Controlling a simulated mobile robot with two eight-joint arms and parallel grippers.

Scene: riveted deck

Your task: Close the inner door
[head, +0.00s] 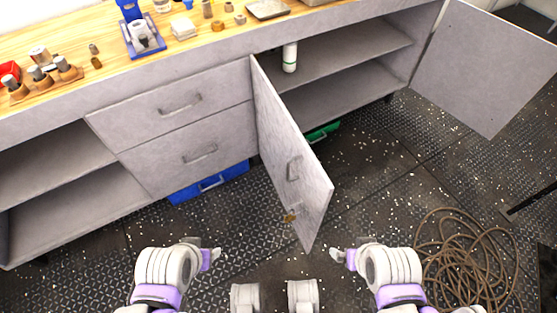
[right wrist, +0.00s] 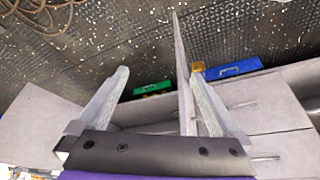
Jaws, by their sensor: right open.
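The inner door (head: 287,150) is a grey panel, standing ajar and swung out from the cabinet beside the drawers. My right gripper (head: 338,255) is just right of the door's lower free corner. In the right wrist view its fingers (right wrist: 160,72) are spread, and the inner door (right wrist: 182,85) shows edge-on between them, close to the right finger; contact cannot be told. My left gripper (head: 217,254) is left of the door, over the floor; its jaw opening is unclear.
Another cabinet door (head: 485,65) stands wide open at the right. A white bottle (head: 290,57) stands on the shelf. A blue case (head: 209,183) and a green case (head: 322,132) are low by the cabinet. A coiled hose (head: 465,255) lies on the floor at right.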

